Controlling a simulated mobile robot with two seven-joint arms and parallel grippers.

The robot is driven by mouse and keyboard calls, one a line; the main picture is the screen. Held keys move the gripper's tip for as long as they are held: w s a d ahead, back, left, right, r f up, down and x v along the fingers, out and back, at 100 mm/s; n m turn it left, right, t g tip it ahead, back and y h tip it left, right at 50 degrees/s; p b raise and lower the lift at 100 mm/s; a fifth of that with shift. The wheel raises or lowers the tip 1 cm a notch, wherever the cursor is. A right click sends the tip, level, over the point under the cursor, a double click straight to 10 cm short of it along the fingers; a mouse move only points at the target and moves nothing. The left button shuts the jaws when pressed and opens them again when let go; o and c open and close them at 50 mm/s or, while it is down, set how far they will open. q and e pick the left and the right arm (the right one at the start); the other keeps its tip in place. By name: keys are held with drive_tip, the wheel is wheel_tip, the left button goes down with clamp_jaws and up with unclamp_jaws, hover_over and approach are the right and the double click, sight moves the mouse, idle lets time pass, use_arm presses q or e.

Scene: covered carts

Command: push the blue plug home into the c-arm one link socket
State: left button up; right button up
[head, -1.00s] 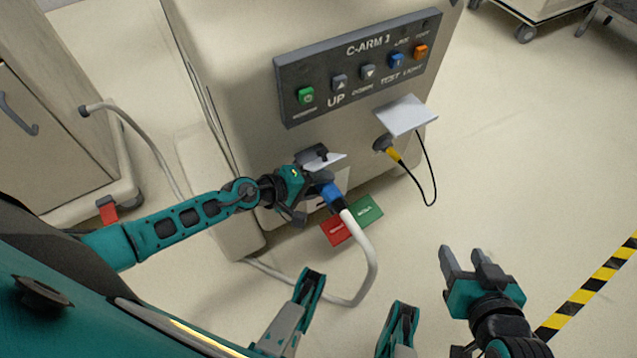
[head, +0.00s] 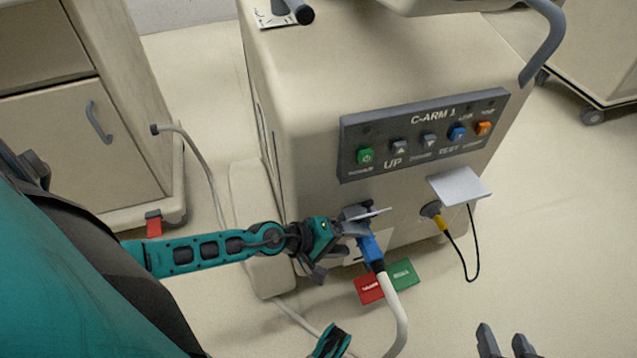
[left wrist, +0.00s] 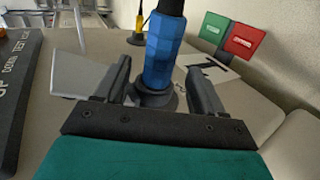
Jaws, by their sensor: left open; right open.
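The blue plug (head: 369,247) is at a socket low on the front of the C-arm 1 cart, with its pale cable hanging down. In the left wrist view the blue plug (left wrist: 160,50) stands against a dark round socket collar (left wrist: 156,97); I cannot tell how deep it sits. My left gripper (head: 343,243) is open, with its fingers on either side of the plug; in the left wrist view its fingers (left wrist: 160,85) show gaps beside the plug. My right gripper (head: 506,342) is open and empty at the bottom right, far from the socket.
A button panel (head: 424,137) is above the socket. A pale flap (head: 460,186) sticks out over a yellow-black plug (head: 437,216) to the right. Red (head: 369,289) and green (head: 402,274) tags are below. A cabinet (head: 80,115) stands at left.

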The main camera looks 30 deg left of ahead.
use_arm(q)
drive_tip(key=v, duration=0.9)
drive_tip(key=shift+b, duration=0.3)
